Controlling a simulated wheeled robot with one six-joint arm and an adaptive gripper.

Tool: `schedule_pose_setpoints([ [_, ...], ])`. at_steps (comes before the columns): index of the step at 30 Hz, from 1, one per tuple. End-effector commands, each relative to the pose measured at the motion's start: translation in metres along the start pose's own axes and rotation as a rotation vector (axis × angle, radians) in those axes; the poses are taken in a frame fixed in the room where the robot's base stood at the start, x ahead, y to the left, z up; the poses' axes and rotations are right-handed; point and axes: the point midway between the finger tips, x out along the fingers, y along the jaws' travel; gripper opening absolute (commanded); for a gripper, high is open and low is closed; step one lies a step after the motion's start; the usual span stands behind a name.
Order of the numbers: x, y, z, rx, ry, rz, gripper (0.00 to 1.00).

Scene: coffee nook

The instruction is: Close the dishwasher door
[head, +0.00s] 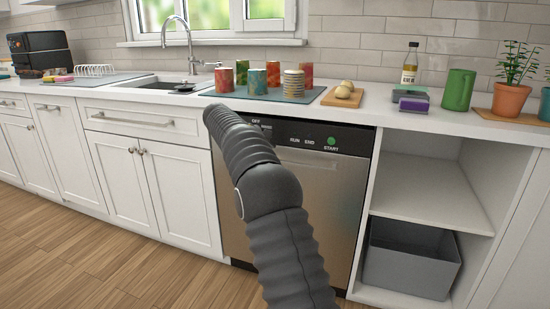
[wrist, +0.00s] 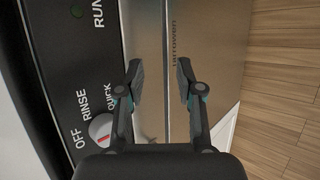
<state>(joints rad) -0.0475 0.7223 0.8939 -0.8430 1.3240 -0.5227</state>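The dishwasher door (head: 335,190) is a brushed steel front below a black control panel (head: 352,137). It stands upright and looks flush with the cabinets in the head view. In the wrist view the steel door (wrist: 220,35) fills the middle, with the black panel and a white dial (wrist: 102,129) at left. My gripper (wrist: 160,68) is in front of the door near the dial, its two fingers apart with nothing between them. Whether the fingers touch the steel is unclear. In the head view my arm hides the gripper and part of the door.
White cabinets (head: 125,185) stand left of the dishwasher, and an open shelf (head: 430,195) with a grey bin (head: 410,262) at right. Several cups stand on a mat (head: 313,96) on the counter above. The wooden floor (head: 90,260) in front is clear.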

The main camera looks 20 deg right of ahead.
Motion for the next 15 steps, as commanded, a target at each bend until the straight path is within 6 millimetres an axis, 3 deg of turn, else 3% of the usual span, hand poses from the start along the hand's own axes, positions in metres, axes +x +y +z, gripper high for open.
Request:
schedule_pose_setpoints([
  [6, -0.033, 0.001, 0.000, 0.001, 0.001, 0.002, 0.36],
  [15, -0.045, 0.001, 0.001, 0.001, -0.001, 0.001, 0.36],
])
